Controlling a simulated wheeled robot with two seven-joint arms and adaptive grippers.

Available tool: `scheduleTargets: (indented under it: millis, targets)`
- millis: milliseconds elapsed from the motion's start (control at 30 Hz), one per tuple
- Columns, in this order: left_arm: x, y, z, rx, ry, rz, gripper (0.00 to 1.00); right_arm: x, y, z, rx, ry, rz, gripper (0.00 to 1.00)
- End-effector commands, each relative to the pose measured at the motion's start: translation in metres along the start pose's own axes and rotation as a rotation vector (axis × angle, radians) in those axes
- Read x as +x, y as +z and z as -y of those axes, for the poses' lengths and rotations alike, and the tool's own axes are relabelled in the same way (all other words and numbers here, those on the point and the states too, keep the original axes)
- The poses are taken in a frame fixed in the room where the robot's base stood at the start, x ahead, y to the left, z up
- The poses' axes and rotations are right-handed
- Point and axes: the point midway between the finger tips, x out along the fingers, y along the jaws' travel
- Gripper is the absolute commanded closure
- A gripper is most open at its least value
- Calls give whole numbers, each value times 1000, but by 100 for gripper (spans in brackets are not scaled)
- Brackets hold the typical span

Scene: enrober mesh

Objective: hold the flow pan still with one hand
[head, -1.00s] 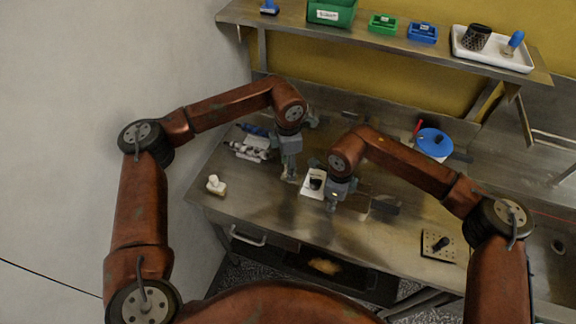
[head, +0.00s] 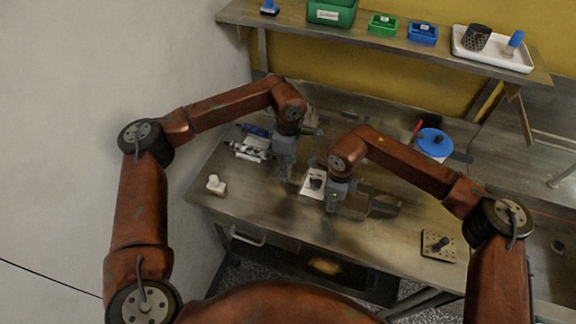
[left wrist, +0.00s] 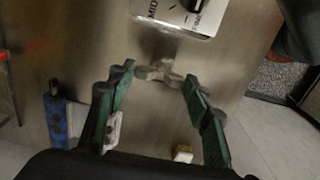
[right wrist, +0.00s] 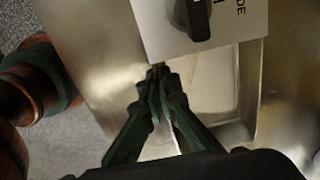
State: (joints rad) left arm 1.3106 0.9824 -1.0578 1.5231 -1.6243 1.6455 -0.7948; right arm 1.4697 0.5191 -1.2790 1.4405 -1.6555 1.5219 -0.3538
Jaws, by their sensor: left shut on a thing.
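My left gripper (head: 286,174) is low over the steel bench, left of a white panel with a black knob (head: 315,184). In the left wrist view its fingers (left wrist: 158,78) stand apart, shut on a small grey metal piece (left wrist: 155,72) between the tips. I cannot tell whether this piece belongs to the flow pan. My right gripper (head: 331,207) is just right of the panel; in the right wrist view its fingers (right wrist: 157,76) are together below the panel (right wrist: 225,25), with nothing clear between them. A shallow metal recess, perhaps the pan, lies beside them (right wrist: 212,100).
A blue disc (head: 433,142) and a perforated plate (head: 438,246) are at the right. A shelf with bins (head: 383,25) runs above. The front middle of the bench is clear.

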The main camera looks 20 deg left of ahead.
Motion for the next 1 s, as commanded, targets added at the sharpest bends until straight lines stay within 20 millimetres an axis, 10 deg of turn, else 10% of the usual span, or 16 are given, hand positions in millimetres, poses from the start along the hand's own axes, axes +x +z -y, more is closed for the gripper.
scheduleTargets:
  millis: [433, 467, 500, 1000]
  targets:
    - [0, 0, 0, 10, 0, 0, 78, 0, 0, 0, 0, -1, -1, 100]
    - [0, 0, 0, 10, 0, 0, 53, 0, 0, 0, 0, -1, -1, 100]
    - [0, 0, 0, 10, 0, 0, 50, 0, 0, 0, 0, -1, -1, 100]
    - [-2, 0, 0, 8, 1, 0, 36, 0, 0, 0, 0, 0, -1, 100]
